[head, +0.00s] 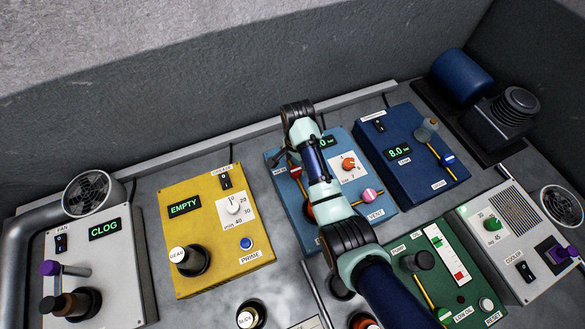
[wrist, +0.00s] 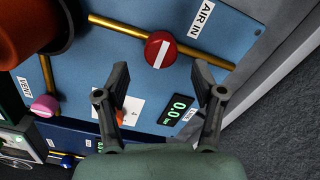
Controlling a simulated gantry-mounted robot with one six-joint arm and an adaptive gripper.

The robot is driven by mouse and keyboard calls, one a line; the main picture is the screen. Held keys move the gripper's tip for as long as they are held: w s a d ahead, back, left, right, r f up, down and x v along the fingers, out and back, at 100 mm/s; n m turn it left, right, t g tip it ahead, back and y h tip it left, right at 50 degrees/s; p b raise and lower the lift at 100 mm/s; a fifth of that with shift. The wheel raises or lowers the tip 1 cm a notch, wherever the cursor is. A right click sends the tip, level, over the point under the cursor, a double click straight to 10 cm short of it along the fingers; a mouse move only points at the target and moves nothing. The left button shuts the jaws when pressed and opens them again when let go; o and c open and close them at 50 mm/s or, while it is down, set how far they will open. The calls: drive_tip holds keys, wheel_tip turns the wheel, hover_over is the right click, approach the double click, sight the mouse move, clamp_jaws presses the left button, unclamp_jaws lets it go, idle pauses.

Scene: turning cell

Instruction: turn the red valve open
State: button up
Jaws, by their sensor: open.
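The red valve (wrist: 151,48) is a round red knob with a white bar, on a brass pipe by the AIR IN label. In the wrist view the bar lies across the pipe's line. The valve also shows on the blue panel in the head view (head: 295,171), partly beside my arm. My gripper (wrist: 160,68) is open and empty, its two fingertips to the left and right of the valve and a little below it in the wrist view. Contact cannot be told. In the head view my arm mostly hides the gripper.
The blue panel (wrist: 215,45) also carries a green display (wrist: 179,107) reading 0.0, an orange knob (head: 348,164), a pink VENT knob (head: 370,195) and a large orange-brown part (wrist: 25,30). A yellow panel (head: 200,250) stands left, a dark blue panel (head: 395,135) right.

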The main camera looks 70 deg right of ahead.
sight(296, 170)
wheel_tip(296, 170, down, 5)
drive_tip(key=shift+f+b, duration=0.2)
drive_tip(key=shift+b, duration=0.45)
drive_tip(key=c, duration=1.1)
drive_tip(key=shift+r, duration=0.1)
